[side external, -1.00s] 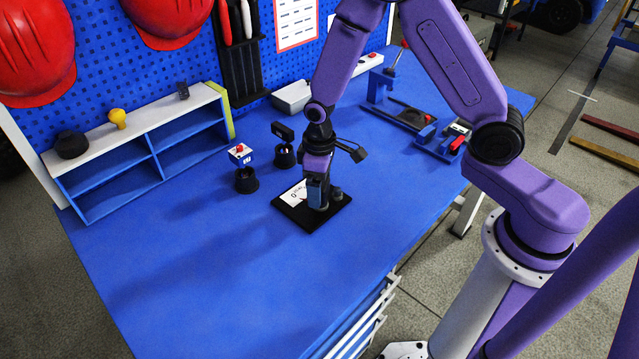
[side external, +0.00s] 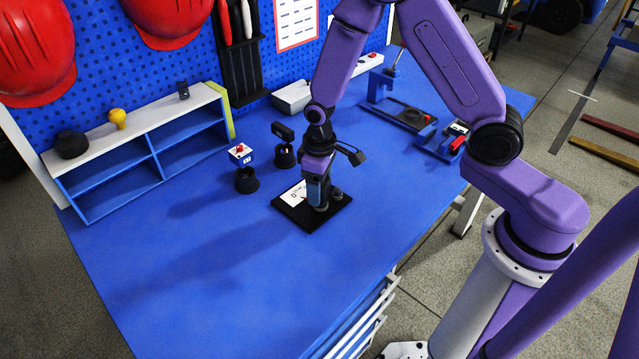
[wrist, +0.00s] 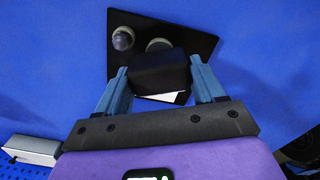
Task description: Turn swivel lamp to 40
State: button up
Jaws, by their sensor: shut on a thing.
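The swivel lamp's dark block-shaped head (wrist: 160,72) sits between the fingers of my gripper (wrist: 158,66) in the wrist view, with a finger against each side. It stands over a black base plate (wrist: 190,37), which lies on the blue bench in the side view (side external: 310,225). A white dial card (side external: 292,194) lies on the plate, partly covered by my gripper (side external: 317,200). Its marks are too small to read. A round grey knob (wrist: 123,38) stands on the plate beside the lamp. The lamp head is mostly hidden in the side view.
A button box on a black stand (side external: 243,160) and another dark stand (side external: 284,155) are left of the plate. A blue-white shelf (side external: 150,150) is at the back left. Blue fixtures (side external: 400,115) stand at the back right. The front of the bench is clear.

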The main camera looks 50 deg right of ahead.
jog(key=m, duration=0.6)
jog(key=shift+m, duration=0.3)
dwell(0.4)
jog(key=o, duration=1)
jog(key=shift+c, duration=0.2)
notch_tip(320, 180, up, 18)
jog(key=shift+f, duration=0.25)
